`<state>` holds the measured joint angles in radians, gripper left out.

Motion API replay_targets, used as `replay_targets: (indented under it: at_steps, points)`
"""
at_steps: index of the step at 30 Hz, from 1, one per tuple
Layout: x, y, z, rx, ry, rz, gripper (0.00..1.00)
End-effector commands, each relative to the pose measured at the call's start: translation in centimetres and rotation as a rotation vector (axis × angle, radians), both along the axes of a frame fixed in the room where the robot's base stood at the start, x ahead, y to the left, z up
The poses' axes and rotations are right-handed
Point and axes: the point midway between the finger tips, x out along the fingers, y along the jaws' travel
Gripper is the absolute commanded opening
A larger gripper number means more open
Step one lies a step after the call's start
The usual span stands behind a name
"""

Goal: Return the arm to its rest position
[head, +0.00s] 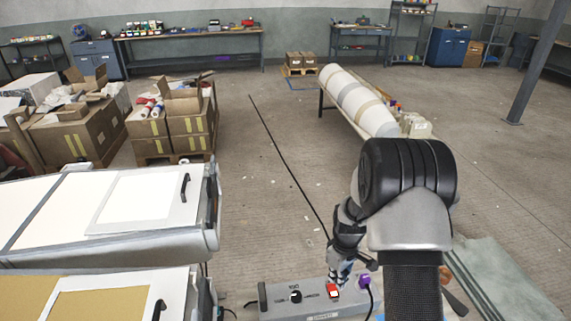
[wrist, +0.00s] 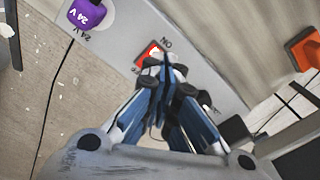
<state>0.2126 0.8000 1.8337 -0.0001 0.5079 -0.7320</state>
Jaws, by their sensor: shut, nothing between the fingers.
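My gripper (head: 338,280) is at the lower middle of the head view, low over a grey control box (head: 275,296), with my arm reaching down in front of it. In the wrist view my gripper (wrist: 165,68) has its blue fingers closed together and empty. The tips are right at a red rocker switch (wrist: 150,52) marked ON; the switch also shows in the head view (head: 333,291). I cannot tell whether the tips touch it, and they hide part of it.
A purple 24 V plug (wrist: 86,13) with a black cable sits on the box. White moulds with black handles (head: 140,200) stand at left. Cardboard boxes (head: 170,125) are behind them, and a long white roll (head: 355,100) lies beyond my arm.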

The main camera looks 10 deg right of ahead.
Motion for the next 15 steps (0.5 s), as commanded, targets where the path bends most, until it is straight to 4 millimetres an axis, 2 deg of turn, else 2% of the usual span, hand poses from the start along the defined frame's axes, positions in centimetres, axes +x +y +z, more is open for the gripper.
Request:
replay_targets:
  at_steps: [2,5,10,15]
  points:
    - [0.1,0.1,0.8,-0.002,-0.007,-0.005,0.0]
    - [0.1,0.6,3.7,-0.005,-0.031,-0.026,0.0]
    - [-1.4,2.4,12.0,-0.011,-0.095,-0.102,0.0]
    - [-5.0,4.5,19.7,-0.006,-0.163,-0.191,0.0]
